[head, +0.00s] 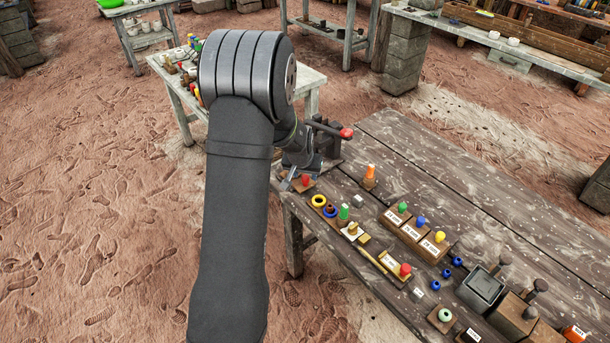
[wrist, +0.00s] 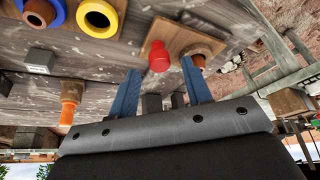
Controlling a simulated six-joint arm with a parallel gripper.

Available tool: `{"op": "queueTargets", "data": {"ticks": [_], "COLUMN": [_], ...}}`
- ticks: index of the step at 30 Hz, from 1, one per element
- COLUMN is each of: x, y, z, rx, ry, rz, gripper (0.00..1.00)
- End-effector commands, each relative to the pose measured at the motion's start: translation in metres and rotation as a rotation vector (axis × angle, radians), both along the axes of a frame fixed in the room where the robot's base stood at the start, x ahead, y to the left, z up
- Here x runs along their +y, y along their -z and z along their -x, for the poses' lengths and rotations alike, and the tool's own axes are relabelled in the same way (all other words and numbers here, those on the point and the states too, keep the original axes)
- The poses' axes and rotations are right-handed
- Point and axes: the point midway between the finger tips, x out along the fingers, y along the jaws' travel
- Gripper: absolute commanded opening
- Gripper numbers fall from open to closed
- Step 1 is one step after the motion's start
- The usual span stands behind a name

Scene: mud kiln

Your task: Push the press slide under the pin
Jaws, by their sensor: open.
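The dark press (head: 322,138), with a red ball on its lever (head: 346,133), stands at the work table's far left corner, partly behind my arm. My gripper (head: 298,182) is low over the table's left edge in front of it. In the wrist view its two blue fingers (wrist: 161,88) are apart, with nothing held between them. A small wooden board (wrist: 178,35) with a red peg (wrist: 158,57) and a brown knob lies just beyond the fingertips. The red peg also shows in the head view (head: 305,180). I cannot clearly make out the slide or the pin.
Yellow and blue rings (head: 319,201) lie close by on the table (head: 450,180). An orange peg (head: 370,171) stands to the right of my gripper. Labelled blocks with coloured knobs (head: 409,232) and a grey bin (head: 481,290) are farther right. The table's far side is largely clear.

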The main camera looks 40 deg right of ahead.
Motion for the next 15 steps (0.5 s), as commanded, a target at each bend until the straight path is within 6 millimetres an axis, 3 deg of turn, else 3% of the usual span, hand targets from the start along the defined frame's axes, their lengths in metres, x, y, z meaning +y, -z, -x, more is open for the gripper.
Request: {"op": "queueTargets", "data": {"ticks": [6, 15], "x": [-0.0037, -0.0041], "y": [0.0129, 0.0139], "z": [-0.0027, -0.0032], "rx": [0.001, 0.001], "ry": [0.000, 0.000], "rz": [-0.001, -0.001], "gripper": [0.45, 0.43]}}
